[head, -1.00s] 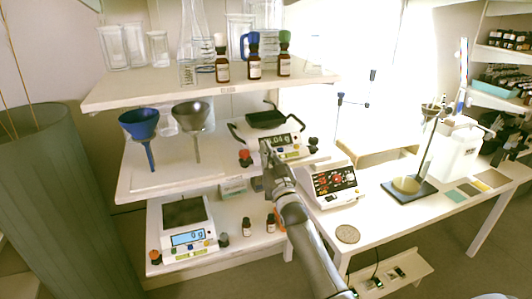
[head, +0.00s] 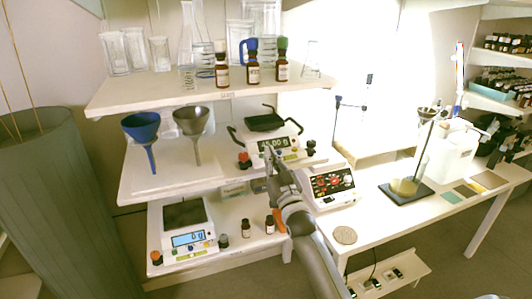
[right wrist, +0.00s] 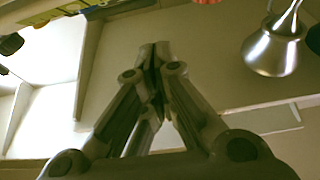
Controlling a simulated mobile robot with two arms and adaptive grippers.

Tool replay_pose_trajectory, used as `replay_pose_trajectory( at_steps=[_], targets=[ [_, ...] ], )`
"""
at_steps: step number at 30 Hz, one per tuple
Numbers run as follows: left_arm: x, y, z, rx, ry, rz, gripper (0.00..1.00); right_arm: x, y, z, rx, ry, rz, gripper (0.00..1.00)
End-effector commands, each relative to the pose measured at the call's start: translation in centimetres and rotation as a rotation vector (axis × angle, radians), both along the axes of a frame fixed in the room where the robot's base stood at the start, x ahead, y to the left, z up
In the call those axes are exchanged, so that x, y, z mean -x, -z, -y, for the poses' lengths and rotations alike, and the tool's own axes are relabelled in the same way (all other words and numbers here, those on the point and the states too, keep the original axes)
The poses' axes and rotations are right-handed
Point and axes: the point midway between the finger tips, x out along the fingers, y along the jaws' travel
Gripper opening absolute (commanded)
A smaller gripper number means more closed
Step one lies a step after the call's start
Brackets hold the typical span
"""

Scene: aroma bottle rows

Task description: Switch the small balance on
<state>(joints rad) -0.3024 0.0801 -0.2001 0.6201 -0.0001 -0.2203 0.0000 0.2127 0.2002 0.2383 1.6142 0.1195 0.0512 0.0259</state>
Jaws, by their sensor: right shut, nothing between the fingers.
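Two balances are in the head view, and I cannot tell for certain which is the small one. One balance (head: 290,152), with a black pan, stands on the middle shelf; its lit display is partly covered by my gripper. The other balance (head: 189,227), with a dark square plate, stands on the lower shelf and shows a lit blue display. My right gripper (head: 268,151) is shut and empty, in front of the middle-shelf balance's front; I cannot tell whether it touches it. The right wrist view shows its closed fingertips (right wrist: 155,47). My left gripper is not in view.
A blue funnel (head: 141,128) and a grey funnel (head: 192,122) hang left of the middle-shelf balance. A white device with red knobs (head: 331,186) stands to the right. Small brown bottles (head: 246,229) stand on the lower shelf. Glassware and capped bottles fill the top shelf.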

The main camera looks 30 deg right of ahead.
Motion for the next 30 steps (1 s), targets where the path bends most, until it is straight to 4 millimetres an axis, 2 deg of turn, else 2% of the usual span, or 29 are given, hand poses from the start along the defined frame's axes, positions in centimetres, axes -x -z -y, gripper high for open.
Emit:
replay_pose_trajectory(
  at_steps=[3, 10, 30],
  targets=[
    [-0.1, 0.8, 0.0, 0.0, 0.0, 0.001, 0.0, 2.1, 1.0, -0.4, 0.0, 0.0, 0.001, 0.0],
    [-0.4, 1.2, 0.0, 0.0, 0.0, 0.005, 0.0, 4.3, 1.5, -1.0, 0.0, 0.001, 0.002, 0.0],
    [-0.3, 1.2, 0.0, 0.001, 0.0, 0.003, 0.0, 4.6, 1.5, -1.0, 0.001, 0.001, 0.004, 0.0]
  ],
)
